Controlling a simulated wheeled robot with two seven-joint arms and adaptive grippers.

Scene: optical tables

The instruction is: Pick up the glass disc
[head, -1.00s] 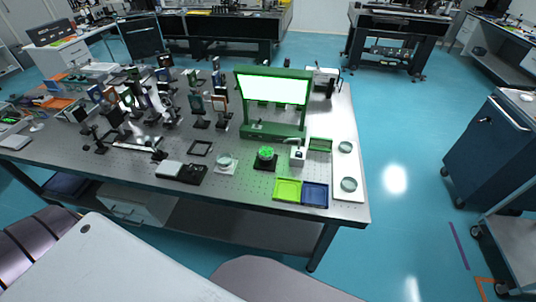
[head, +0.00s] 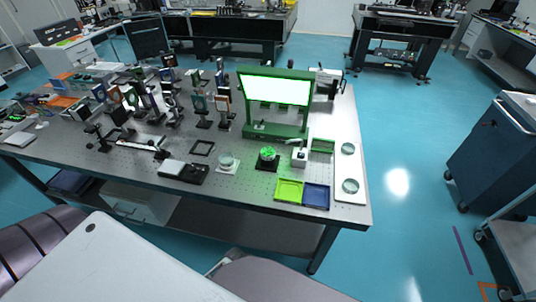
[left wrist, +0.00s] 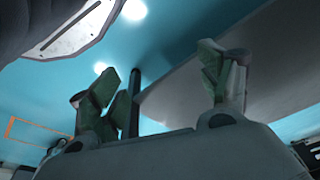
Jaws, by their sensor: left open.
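Clear round discs show on the optical table in the head view. One disc (head: 350,186) lies at the near end of a white tray (head: 349,167) at the table's right edge. A second disc (head: 347,148) lies farther back on that tray. Another round glassy piece (head: 227,160) sits on a small white square left of the green-topped piece. I cannot tell which one is the glass disc meant. My left gripper (left wrist: 160,80) is open and empty in the left wrist view, with floor behind it and no disc near it. My right gripper is in neither view.
A green frame with a bright panel (head: 273,90) stands behind the discs. Yellow (head: 289,191) and blue (head: 316,196) trays lie at the table's front edge, left of the white tray. Several optical mounts crowd the left side.

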